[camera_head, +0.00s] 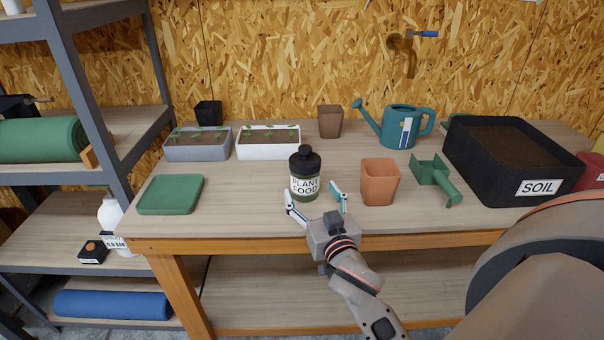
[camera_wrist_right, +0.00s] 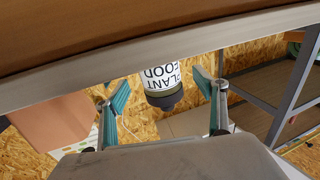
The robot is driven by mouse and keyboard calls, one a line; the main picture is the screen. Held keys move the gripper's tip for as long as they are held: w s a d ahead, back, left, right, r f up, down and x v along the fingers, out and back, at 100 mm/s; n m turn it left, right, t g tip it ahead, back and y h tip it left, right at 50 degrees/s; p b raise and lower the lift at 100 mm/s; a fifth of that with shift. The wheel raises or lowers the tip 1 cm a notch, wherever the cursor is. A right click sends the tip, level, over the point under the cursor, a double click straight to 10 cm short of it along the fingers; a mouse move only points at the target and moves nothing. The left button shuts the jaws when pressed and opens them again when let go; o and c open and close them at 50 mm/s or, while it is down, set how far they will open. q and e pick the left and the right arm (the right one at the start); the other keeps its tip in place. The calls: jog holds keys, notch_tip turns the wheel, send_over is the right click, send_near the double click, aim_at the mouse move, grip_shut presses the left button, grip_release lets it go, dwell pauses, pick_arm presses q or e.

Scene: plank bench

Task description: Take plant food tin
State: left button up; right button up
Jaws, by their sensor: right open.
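The plant food tin (camera_head: 304,174) is a dark bottle-shaped container with a white label reading PLANT FOOD. It stands upright on the bench, near the front middle. My right gripper (camera_head: 317,207) is open in front of it at the bench's front edge, fingers pointing toward it. In the right wrist view the tin (camera_wrist_right: 162,88) appears upside down, in the gap between the two spread fingers (camera_wrist_right: 165,100) and beyond them. No contact shows. My left gripper is not in view.
An orange terracotta pot (camera_head: 380,182) stands close right of the tin. A green hand scoop (camera_head: 436,180) and a black SOIL tray (camera_head: 480,180) are farther right. Seedling trays, grey (camera_head: 197,151) and white (camera_head: 268,149), stand behind. A green mat (camera_head: 170,194) lies left, with clear bench between.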

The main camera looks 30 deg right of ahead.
jog(key=x, duration=0.6)
jog(key=shift+w+d, duration=0.2)
jog(key=shift+w, duration=0.05)
jog(key=c, duration=1.3)
jog(key=shift+r, duration=0.15)
jog(key=c, duration=0.4)
jog(key=shift+r+p, duration=0.15)
jog(key=shift+p, duration=0.2)
